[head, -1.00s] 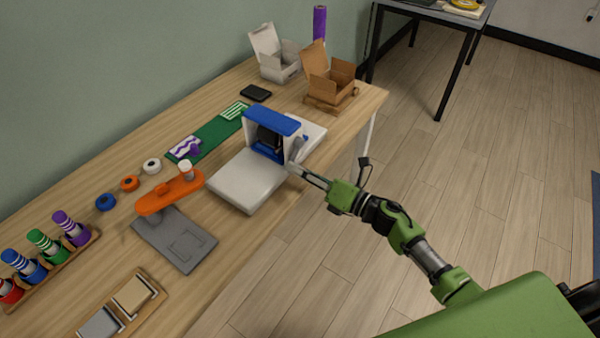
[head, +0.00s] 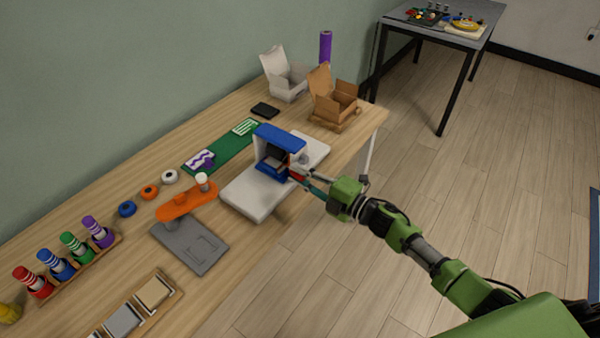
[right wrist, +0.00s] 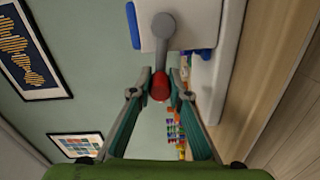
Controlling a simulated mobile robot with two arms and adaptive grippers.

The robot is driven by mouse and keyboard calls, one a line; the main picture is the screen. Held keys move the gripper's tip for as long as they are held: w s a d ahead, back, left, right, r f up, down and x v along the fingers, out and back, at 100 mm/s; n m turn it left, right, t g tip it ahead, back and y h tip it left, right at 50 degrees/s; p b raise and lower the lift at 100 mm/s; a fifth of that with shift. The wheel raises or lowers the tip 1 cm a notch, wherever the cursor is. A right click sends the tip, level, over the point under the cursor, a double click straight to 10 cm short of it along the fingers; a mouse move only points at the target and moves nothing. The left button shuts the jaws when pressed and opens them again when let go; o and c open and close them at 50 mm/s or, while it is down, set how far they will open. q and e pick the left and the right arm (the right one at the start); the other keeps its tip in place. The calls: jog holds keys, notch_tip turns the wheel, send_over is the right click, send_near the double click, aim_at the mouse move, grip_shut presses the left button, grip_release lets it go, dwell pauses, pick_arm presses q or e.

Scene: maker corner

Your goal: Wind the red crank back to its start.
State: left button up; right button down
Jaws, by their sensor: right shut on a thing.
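The red crank knob (head: 297,175) is on the side of the blue and white machine (head: 279,138) on the workbench. In the right wrist view the red knob (right wrist: 160,87) sits on the end of a grey crank arm (right wrist: 163,32), between the two fingertips. My right gripper (head: 301,177) reaches in from the right and is shut on the knob. It also shows in the right wrist view (right wrist: 160,88), with teal finger pads on either side of the knob. My left gripper is not in view.
An orange press (head: 186,202) on a grey base stands left of the machine. A green mat (head: 224,148) lies behind it. Open white (head: 285,80) and brown (head: 333,101) boxes stand at the back right. Floor is clear right of the bench.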

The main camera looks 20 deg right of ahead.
jog(key=r+m+p, duration=0.1)
jog(key=m, duration=0.2)
jog(key=r+m+p, duration=0.1)
jog(key=shift+w+d+r+p, duration=0.3)
jog(key=shift+d+r, duration=0.05)
jog(key=shift+w+d+r+m+p, duration=0.15)
jog(key=shift+d+r+m+p, duration=0.1)
jog(key=shift+m, duration=0.5)
jog(key=shift+w+d+r+m+p, duration=0.15)
jog(key=shift+r+m+p, duration=0.05)
jog(key=shift+m, duration=0.5)
jog(key=shift+w+d+r+m+p, duration=0.15)
jog(key=shift+d+r+m+p, duration=0.1)
jog(key=shift+m, duration=0.5)
jog(key=c, duration=1.9)
grip_release()
jog(key=v, duration=1.2)
